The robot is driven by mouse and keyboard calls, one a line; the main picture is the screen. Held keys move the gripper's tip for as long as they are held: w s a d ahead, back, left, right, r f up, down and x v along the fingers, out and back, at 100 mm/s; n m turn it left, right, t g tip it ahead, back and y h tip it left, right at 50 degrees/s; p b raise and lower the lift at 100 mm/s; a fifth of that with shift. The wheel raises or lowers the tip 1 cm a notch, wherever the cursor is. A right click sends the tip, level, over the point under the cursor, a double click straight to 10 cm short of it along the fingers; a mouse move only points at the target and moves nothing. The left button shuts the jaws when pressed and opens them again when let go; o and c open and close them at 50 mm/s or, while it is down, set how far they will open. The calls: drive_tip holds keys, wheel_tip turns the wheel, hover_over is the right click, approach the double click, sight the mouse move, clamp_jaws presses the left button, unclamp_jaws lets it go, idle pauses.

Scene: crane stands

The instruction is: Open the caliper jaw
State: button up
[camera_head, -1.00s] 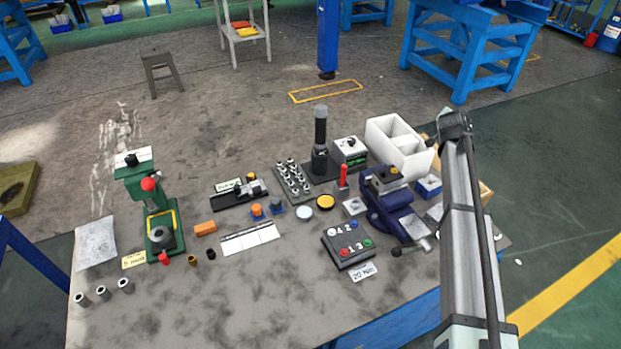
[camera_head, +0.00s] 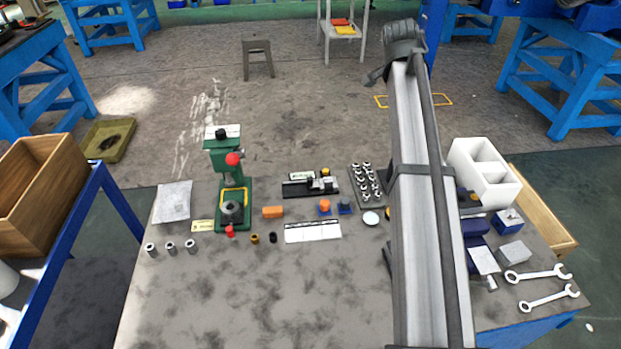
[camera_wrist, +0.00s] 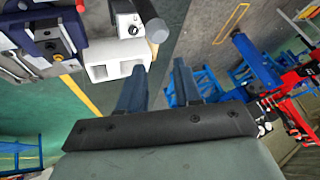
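The caliper (camera_head: 311,186) appears to be the black rail with a small silver sliding part, lying at the back middle of the table in the head view. A small yellow-topped part (camera_head: 326,172) is at its right end. The jaw gap is too small to make out. The caliper does not show in the wrist view. My gripper (camera_wrist: 158,82) shows in the wrist view with two dark fingers apart and nothing between them. It points past the white divided box, away from the caliper. In the head view my raised arm stands right of the caliper, and the fingers cannot be made out.
A green press (camera_head: 229,190) stands left of the caliper, with an orange block (camera_head: 273,212) between. A pegged plate (camera_head: 366,187) lies to its right. A white divided box (camera_head: 483,172) and two wrenches (camera_head: 549,299) are farther right. The front left tabletop is clear.

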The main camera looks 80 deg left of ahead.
drive_tip(key=s+a+f+n+g+h, duration=0.1)
drive_tip(key=s+a+f+n+g, duration=0.15)
drive_tip(key=s+f, duration=0.35)
drive_tip(key=s+a+f+n+g+h, duration=0.1)
drive_tip(key=s+a+f+n, duration=0.1)
drive_tip(key=s+f+n, duration=0.45)
drive_tip(key=n+g+h, duration=0.1)
drive_tip(key=n+h, duration=0.2)
drive_tip(key=n, duration=0.1)
hover_over(310, 179)
wheel_tip(310, 179, down, 7)
wheel_tip(310, 179, down, 14)
drive_tip(key=shift+r, duration=0.15)
clamp_jaws()
